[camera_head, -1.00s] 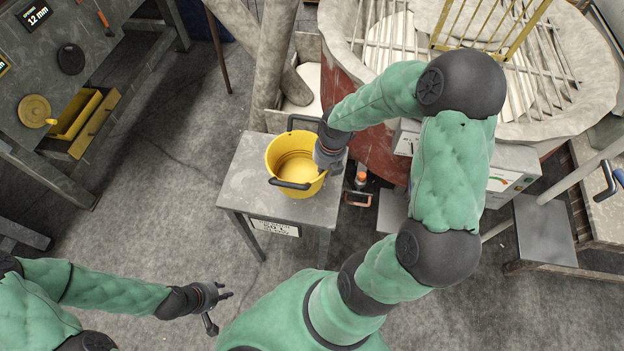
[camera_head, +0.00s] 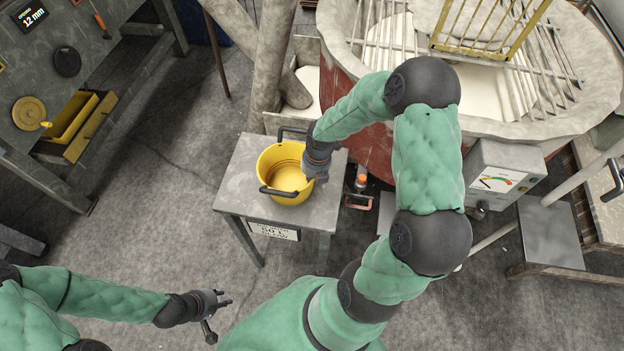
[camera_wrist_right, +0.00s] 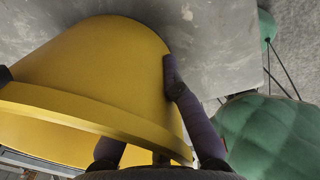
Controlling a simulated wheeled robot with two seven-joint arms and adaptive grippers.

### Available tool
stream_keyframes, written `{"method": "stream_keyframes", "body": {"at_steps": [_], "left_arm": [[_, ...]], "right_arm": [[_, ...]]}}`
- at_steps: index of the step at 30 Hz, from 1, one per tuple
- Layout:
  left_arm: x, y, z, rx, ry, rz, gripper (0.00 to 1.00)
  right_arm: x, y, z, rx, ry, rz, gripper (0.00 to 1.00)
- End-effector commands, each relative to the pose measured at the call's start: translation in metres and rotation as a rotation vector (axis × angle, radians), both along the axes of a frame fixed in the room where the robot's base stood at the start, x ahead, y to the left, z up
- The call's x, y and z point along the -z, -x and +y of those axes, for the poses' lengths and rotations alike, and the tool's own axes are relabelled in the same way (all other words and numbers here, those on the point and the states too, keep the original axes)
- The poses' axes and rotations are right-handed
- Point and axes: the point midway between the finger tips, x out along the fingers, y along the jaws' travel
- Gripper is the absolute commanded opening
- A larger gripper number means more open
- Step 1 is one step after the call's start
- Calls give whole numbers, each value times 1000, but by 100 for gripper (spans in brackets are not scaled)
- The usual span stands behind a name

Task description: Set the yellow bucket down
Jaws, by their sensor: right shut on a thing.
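The yellow bucket (camera_head: 286,165) with dark handles is upright over the small grey table (camera_head: 240,185) in the head view. I cannot tell whether its base touches the tabletop. My right gripper (camera_head: 316,172) is at the bucket's right rim, shut on it. In the right wrist view, the bucket's yellow wall and rim (camera_wrist_right: 100,60) fill the left side, with the right gripper's fingers (camera_wrist_right: 140,125) on either side of the wall. My left gripper (camera_head: 222,304) is empty, its fingers apart, over the floor at lower left.
A large round vat (camera_head: 590,100) with a metal grate stands behind at right, beside a gauge box (camera_head: 500,175). A workbench (camera_head: 95,50) with a yellow tray (camera_head: 70,118) is at upper left. An orange-topped item (camera_head: 361,181) is right of the small table.

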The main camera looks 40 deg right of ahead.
Motion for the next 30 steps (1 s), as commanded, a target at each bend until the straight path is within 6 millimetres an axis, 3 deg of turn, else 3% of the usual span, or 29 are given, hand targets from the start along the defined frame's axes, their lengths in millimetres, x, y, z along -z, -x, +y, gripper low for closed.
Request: {"method": "stream_keyframes", "body": {"at_steps": [3, 6, 16, 20, 30], "left_arm": [[1, 0, 0, 0, 0, 0, 30], [1, 0, 0, 0, 0, 0, 30], [1, 0, 0, 0, 0, 0, 30], [-3, 0, 0, 0, 0, 0, 30], [-27, 0, 0, 0, 0, 0, 30]], "right_arm": [[3, 0, 0, 0, 0, 0, 0], [3, 0, 0, 0, -1, 1, 30], [2, 0, 0, 0, -1, 1, 30], [-7, 1, -1, -1, 0, 0, 30], [-71, 5, -5, 0, 2, -1, 30]]}}
